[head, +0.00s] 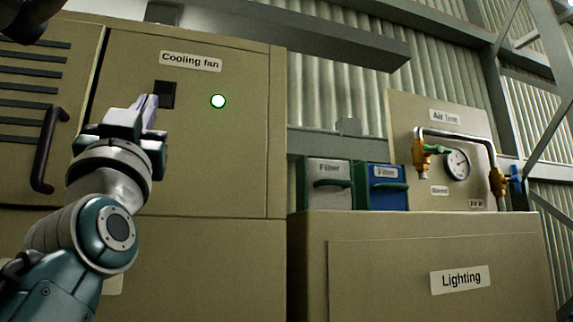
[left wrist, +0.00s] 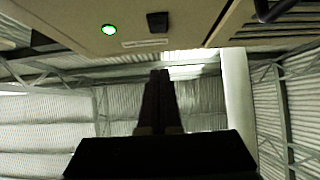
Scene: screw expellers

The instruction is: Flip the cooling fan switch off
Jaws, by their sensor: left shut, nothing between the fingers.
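The cooling fan switch (head: 166,94) is a black rectangle on the tan cabinet panel, under the "Cooling fan" label (head: 190,61). A round indicator lamp (head: 218,101) to its right glows green. My left gripper (head: 151,101) is shut and empty, its tips just left of and slightly below the switch in the head view; I cannot tell whether they touch it. In the left wrist view the switch (left wrist: 157,22) and green lamp (left wrist: 109,29) show near the top, with the shut fingers (left wrist: 160,76) pointing up below the switch. My right gripper is not in view.
A dark door handle (head: 47,148) and vent slats are left of the switch. To the right stand two filter boxes (head: 327,184) and (head: 387,187), an air line panel with a gauge (head: 457,164), and a lower cabinet labelled "Lighting" (head: 460,279).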

